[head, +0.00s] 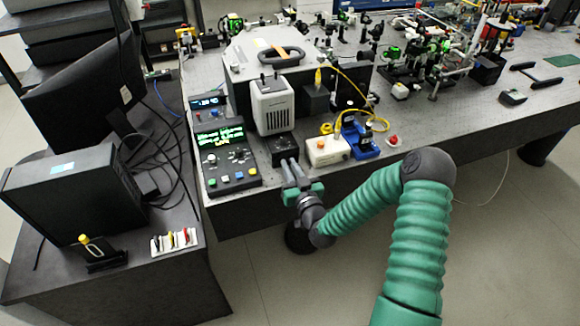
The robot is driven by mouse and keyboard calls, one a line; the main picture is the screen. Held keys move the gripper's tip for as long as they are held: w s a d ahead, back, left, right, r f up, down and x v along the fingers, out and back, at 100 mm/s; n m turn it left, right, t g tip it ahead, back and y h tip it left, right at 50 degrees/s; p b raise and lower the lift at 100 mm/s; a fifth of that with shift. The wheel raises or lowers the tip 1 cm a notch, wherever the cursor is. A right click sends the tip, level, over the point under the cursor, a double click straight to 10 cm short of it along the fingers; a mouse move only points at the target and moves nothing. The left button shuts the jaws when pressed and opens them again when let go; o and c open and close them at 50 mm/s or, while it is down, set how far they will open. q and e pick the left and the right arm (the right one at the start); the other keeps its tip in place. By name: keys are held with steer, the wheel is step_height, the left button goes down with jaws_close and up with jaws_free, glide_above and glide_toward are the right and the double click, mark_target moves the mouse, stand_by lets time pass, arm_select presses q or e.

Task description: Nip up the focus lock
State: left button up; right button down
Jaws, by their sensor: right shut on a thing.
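My right gripper (289,163) reaches up from the bench's front edge, its grey fingers at the front of a small black box (279,147). The fingers are shut on a small part there, which I take to be the focus lock. The fingers hide it, so its shape and how far it is turned cannot be seen. A white vented unit (272,108) stands upright just behind the black box. My left gripper is not in view.
A control panel with a green display (221,136) stands left of the black box. A cream box (327,151) and a blue fixture (360,137) with a yellow cable stand close on the right. Bare perforated bench top (450,122) lies farther right.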

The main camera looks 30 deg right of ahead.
steer(key=shift+m, duration=0.3)
steer(key=m, duration=0.6)
steer(key=shift+p, duration=0.3)
steer(key=m, duration=0.3)
steer(key=shift+d+m, duration=0.1)
steer(key=shift+m, duration=0.3)
steer(key=m, duration=0.3)
steer(key=shift+s+f+m+p, duration=0.1)
steer(key=shift+m+p, duration=0.2)
steer(key=shift+p, duration=0.05)
steer(key=m, duration=0.6)
steer(key=shift+f, duration=0.15)
steer(key=m, duration=0.5)
steer(key=shift+f+m, duration=0.15)
steer(key=shift+m, duration=0.25)
steer(key=c, duration=1.5)
jaws_free()
steer(key=shift+o, duration=0.6)
steer(key=shift+s, duration=0.1)
